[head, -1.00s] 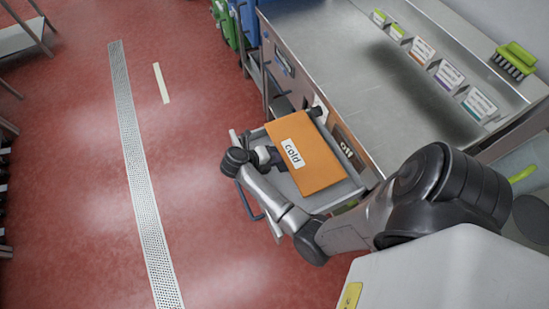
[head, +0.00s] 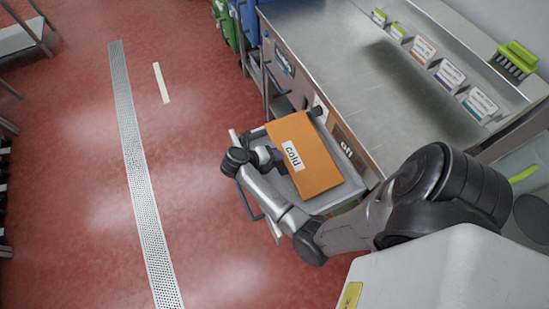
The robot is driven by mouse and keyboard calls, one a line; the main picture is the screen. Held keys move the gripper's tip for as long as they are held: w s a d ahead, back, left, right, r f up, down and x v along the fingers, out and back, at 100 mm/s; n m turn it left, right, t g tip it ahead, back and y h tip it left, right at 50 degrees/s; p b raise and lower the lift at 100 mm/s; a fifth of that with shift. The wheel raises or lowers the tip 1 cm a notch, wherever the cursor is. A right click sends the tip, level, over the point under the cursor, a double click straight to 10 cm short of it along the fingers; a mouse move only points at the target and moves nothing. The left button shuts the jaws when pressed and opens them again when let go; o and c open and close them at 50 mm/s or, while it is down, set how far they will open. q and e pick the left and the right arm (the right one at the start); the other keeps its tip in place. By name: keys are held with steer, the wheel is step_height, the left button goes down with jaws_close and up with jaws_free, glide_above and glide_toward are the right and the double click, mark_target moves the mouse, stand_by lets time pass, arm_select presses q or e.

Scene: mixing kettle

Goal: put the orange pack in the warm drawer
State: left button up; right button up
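The orange pack (head: 318,163), a flat envelope shape with a white "cold" label, lies over the open drawer (head: 283,187) at the front of the steel counter and covers most of it. Whether it rests on the drawer's floor or is above it cannot be told. My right gripper (head: 273,158) is at the pack's left edge, by the label. Its fingertips are small and partly hidden, so I cannot tell whether they are closed on the pack. My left gripper is not in view.
The steel counter (head: 345,60) carries several labelled cards along its back and a green brush (head: 515,60). Green and blue bins (head: 225,22) stand beyond the counter's far end. The red floor (head: 80,200) left of the drawer is clear.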

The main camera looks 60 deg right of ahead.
steer(key=shift+r+p, duration=0.5)
steer(key=shift+r, duration=0.25)
steer(key=w+d+r+n+t+h, duration=0.1)
steer(key=w+r+n+t+h, duration=0.3)
steer(key=r, duration=0.3)
steer(key=w+d+r+n+t+h, duration=0.2)
steer(key=w+r+n+t+h, duration=0.1)
steer(key=w+r+t+h, duration=0.25)
steer(key=w+a+r+n+t+y, duration=0.1)
steer(key=a+r+n+t+y, duration=0.4)
steer(key=n+t, duration=0.45)
steer(key=w+a+r+n+t+y, duration=0.1)
steer(key=a+r+n+t+y, duration=0.3)
steer(key=a+n+t, duration=0.45)
steer(key=s+a+f+n+g+y, duration=0.6)
steer(key=a+f+n+y, duration=0.3)
steer(key=n+y, duration=0.6)
steer(key=s+f+n+g+h, duration=0.2)
steer(key=s+g, duration=0.3)
steer(key=s, duration=0.4)
steer(key=s+d+f+n+g+h, duration=0.1)
steer(key=s+f+n+g+h, duration=0.2)
steer(key=s+g, duration=0.3)
steer(key=s+f, duration=0.1)
steer(key=s, duration=0.3)
steer(key=shift+f+n, duration=0.15)
steer(key=shift+n, duration=0.15)
